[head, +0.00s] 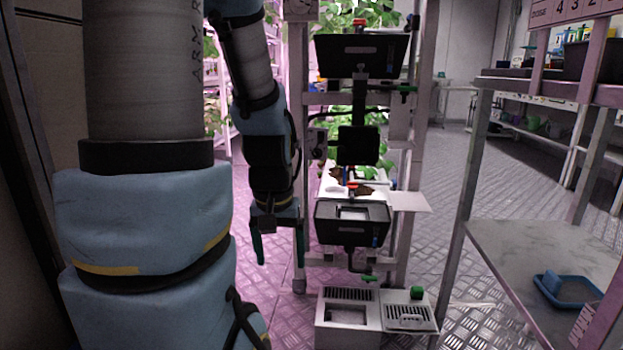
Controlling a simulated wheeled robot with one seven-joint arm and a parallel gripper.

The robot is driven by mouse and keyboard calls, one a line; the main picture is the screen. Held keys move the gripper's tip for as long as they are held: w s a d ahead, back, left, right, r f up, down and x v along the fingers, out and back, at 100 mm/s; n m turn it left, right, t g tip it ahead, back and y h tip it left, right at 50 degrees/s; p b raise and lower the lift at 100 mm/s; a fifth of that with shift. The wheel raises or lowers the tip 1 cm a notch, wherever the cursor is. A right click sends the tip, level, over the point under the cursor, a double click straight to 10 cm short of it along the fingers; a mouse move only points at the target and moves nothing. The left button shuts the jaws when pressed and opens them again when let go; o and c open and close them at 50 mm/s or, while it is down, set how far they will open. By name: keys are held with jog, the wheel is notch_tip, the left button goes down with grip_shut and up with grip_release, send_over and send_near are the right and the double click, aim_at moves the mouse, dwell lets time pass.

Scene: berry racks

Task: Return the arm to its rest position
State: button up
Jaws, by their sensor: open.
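My arm fills the left side of the head view, with its large upper link close to the camera. The forearm hangs down beyond it and ends in my gripper (279,249). The gripper points down toward the metal floor, left of the rack, with its fingers apart. I see nothing between the fingers. The gripper hangs in front of pink-lit floor, clear of the rack post beside it.
A white rack (299,150) with black bins, an upper one (335,56) and a lower one (333,226), stands at centre. A white vented box (347,316) is on the floor. A metal table (535,250) with a blue tray (585,290) is at right. Floor between is clear.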

notch_tip(320, 180, up, 38)
jog(key=p, duration=3.7)
jog(key=shift+s+a+r+p, duration=0.25)
jog(key=shift+s+a+p, duration=0.1)
jog(key=shift+s+p, duration=0.1)
